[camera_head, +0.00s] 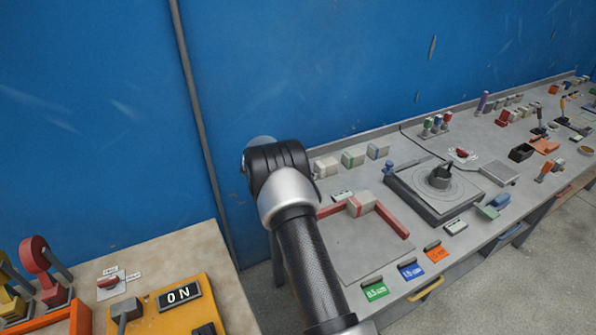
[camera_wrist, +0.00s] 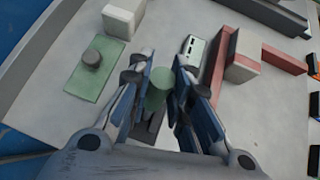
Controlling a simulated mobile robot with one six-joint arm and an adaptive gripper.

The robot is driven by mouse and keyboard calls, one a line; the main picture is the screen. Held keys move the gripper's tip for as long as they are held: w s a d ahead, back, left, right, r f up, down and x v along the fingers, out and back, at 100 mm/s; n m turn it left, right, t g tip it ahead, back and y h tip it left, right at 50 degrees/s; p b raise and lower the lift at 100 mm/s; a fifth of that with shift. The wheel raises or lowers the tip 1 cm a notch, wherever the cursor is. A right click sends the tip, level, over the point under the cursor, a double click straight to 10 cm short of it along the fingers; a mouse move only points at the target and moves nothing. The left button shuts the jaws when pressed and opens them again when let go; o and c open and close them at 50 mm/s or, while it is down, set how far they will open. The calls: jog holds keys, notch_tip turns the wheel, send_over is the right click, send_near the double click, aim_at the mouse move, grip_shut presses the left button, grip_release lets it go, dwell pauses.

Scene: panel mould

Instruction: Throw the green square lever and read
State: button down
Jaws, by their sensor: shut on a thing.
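In the wrist view my gripper (camera_wrist: 161,80) has its two dark fingers on either side of a grey-green, rounded piece (camera_wrist: 157,92), and it is shut on that piece. A dark part shows just below the piece; I cannot tell if they are joined. I cannot tell whether this piece is the green square lever. A flat green plate (camera_wrist: 88,82) with a round grey knob (camera_wrist: 92,60) lies to the left of the fingers. In the head view my arm hides the gripper and what it holds.
A pale block (camera_wrist: 243,55) with red bars stands right of the fingers; the red bar (camera_head: 391,221) also shows in the head view. A dark square turntable unit (camera_head: 420,203) stands further right. An ON display (camera_head: 179,295) and a red lever (camera_head: 40,258) are on the left bench.

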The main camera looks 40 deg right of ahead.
jog(key=shift+s+d+f+t+y+p, duration=0.15)
jog(key=shift+d+f+y+p, duration=0.1)
jog(key=shift+d+y+p, duration=0.55)
jog(key=shift+s+d+f+t+y+p, duration=0.15)
jog(key=shift+d+f+y+p, duration=0.1)
jog(key=shift+d+y+p, duration=0.5)
jog(key=shift+s+d+f+t+y+p, duration=0.2)
jog(key=shift+d+y+p, duration=0.3)
jog(key=shift+p, duration=0.5)
jog(key=shift+a+f, duration=0.1)
jog(key=c, duration=1.4)
grip_release()
jog(key=shift+c, duration=0.2)
jog(key=v, duration=1.2)
jog(key=shift+w+m, duration=0.15)
jog(key=shift+m, duration=0.15)
